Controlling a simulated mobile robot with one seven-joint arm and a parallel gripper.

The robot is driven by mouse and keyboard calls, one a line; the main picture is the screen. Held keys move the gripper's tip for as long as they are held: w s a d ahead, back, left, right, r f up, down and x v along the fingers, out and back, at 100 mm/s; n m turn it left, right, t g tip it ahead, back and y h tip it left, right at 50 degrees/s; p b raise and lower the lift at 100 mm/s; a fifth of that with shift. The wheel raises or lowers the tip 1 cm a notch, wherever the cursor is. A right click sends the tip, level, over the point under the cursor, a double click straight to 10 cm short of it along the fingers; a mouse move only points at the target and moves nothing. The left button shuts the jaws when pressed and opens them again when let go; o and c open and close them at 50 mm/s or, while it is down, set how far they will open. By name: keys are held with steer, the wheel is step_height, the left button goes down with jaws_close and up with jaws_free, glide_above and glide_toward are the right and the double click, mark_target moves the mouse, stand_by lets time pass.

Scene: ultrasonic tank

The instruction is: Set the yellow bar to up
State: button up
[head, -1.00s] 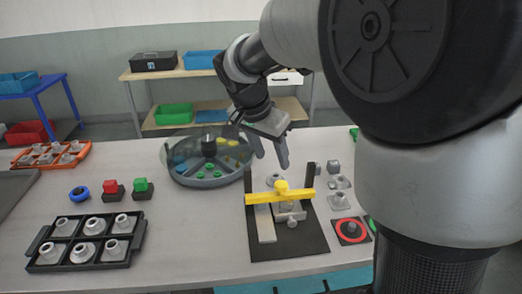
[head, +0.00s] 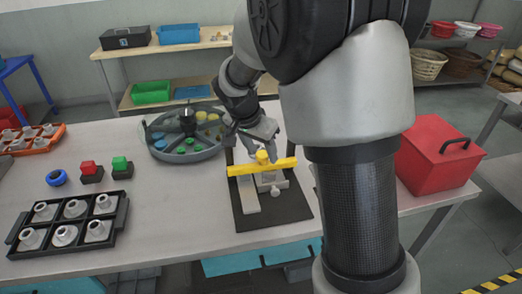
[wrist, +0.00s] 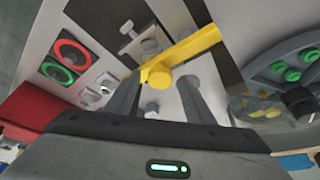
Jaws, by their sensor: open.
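The yellow bar (head: 243,170) lies roughly level across the black fixture (head: 296,209) in the head view, with a round yellow knob (head: 262,157) near its middle. My gripper (head: 256,152) is just above and behind the bar, with its fingers spread. In the wrist view the bar (wrist: 196,46) runs diagonally up to the right.
A round grey tank (head: 187,152) with green and yellow pieces stands behind left. A black rack (head: 70,228) of grey fittings and red (head: 90,170) and green (head: 122,166) buttons are at the left. A red box (head: 437,155) is at the right.

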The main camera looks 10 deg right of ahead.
mark_target(261, 155)
jaws_close()
step_height(261, 155, up, 7)
steer(key=shift+w+p, duration=0.1)
steer(key=shift+p, duration=1.1)
steer(key=shift+c, duration=0.3)
jaws_free()
steer(key=shift+r, duration=0.15)
steer(key=shift+o, duration=0.3)
steer(key=p+v, duration=0.1)
steer(key=v, duration=1.6)
